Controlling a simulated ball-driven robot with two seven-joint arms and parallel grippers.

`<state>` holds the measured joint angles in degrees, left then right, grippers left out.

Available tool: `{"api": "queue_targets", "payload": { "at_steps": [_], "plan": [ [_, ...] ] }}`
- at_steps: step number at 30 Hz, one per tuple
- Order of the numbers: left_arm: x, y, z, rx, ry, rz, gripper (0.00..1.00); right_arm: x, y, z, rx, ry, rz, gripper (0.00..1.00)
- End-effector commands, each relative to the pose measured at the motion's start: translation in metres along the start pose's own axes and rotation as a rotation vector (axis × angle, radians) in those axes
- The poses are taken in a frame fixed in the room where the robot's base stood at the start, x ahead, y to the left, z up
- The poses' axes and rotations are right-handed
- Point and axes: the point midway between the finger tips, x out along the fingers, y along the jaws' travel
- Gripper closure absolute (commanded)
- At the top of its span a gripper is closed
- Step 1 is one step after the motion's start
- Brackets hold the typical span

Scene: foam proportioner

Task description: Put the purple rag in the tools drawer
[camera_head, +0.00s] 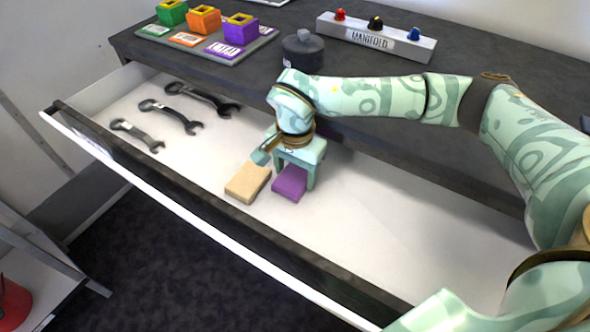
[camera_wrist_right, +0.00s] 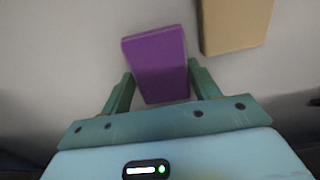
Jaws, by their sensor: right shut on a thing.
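The purple rag (camera_head: 290,183) is a folded block low inside the open tools drawer (camera_head: 390,230). My right gripper (camera_head: 297,178) reaches down into the drawer and is shut on the rag. In the right wrist view the rag (camera_wrist_right: 157,62) sits between the two fingers of the gripper (camera_wrist_right: 160,85). Whether the rag touches the drawer floor I cannot tell for sure. My left gripper is not in view.
A tan block (camera_head: 247,183) lies in the drawer just left of the rag. Several wrenches (camera_head: 168,117) lie at the drawer's left end. The drawer's right part is clear. The dark bench top holds a manifold (camera_head: 375,38), a dark round weight (camera_head: 302,50) and a tray with coloured boxes (camera_head: 240,30).

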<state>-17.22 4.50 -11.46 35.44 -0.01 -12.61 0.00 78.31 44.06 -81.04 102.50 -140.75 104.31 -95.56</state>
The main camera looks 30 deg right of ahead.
Motion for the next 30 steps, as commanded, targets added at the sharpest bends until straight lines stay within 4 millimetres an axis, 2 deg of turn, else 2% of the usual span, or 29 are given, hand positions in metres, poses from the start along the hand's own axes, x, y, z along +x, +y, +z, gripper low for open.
{"api": "queue_targets", "payload": {
  "at_steps": [1,2,10,13,17,24,30],
  "plan": [
    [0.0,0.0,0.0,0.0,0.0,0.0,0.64,0.002,0.0,0.0,0.0,0.0,0.001,0.6],
    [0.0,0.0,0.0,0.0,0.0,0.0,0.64,0.001,0.0,0.0,0.0,0.0,0.0,0.31],
    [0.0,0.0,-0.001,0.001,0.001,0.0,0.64,0.001,0.0,0.0,0.0,0.0,0.001,0.3],
    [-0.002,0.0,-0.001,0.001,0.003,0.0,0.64,-0.005,0.0,0.0,0.0,0.0,0.0,0.3],
    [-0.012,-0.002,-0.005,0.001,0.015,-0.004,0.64,-0.03,0.0,0.0,0.0,0.003,-0.004,0.3],
    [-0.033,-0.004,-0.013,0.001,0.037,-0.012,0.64,-0.089,0.0,0.0,0.001,0.004,-0.005,0.3],
    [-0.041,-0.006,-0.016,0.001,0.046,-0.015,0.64,-0.117,0.0,0.0,0.001,0.001,-0.002,0.3]
  ]
}}
